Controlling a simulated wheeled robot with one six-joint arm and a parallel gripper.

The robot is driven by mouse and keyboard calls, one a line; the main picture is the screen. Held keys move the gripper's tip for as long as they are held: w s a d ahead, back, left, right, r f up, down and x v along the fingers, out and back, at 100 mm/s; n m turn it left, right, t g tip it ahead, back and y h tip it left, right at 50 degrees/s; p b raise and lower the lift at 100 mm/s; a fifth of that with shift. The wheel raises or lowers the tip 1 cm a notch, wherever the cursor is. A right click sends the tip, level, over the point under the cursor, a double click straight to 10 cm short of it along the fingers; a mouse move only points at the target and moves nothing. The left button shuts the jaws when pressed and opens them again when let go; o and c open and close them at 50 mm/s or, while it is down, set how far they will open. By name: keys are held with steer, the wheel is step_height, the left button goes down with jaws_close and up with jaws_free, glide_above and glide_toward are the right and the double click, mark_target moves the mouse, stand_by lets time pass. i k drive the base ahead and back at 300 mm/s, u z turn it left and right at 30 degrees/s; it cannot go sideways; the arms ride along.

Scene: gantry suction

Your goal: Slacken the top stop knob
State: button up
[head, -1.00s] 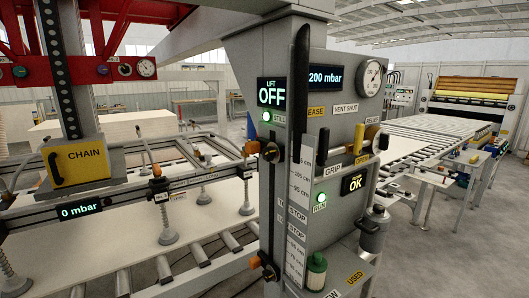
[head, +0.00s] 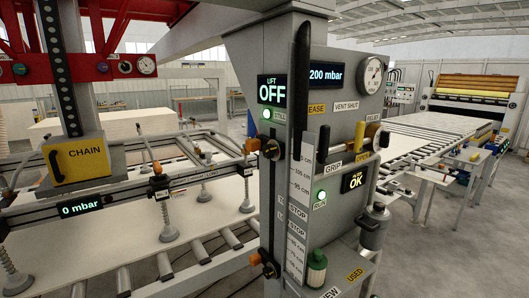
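The top stop (head: 270,148) sits on the left edge of the grey column, beside the upper part of the scale. It has a dark round knob and an orange part on its left. A similar lower stop (head: 269,265) sits further down the same edge, also with an orange part. The scale plate (head: 299,215) carries cm marks and two STOP labels. I cannot tell from here how tight the knob is. My gripper is not in view.
A long black handle (head: 301,85) rises in front of the column (head: 340,230). The lift display (head: 271,95) reads OFF and the vacuum display (head: 325,76) 200 mbar. A suction frame (head: 110,200) hangs over a board at left. Open floor lies at right.

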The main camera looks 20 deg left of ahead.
mark_target(269, 150)
steer(key=z, duration=0.05)
steer(key=k, duration=0.6)
steer(key=u, duration=1.15)
steer(key=i, duration=0.85)
steer(key=u, duration=0.9)
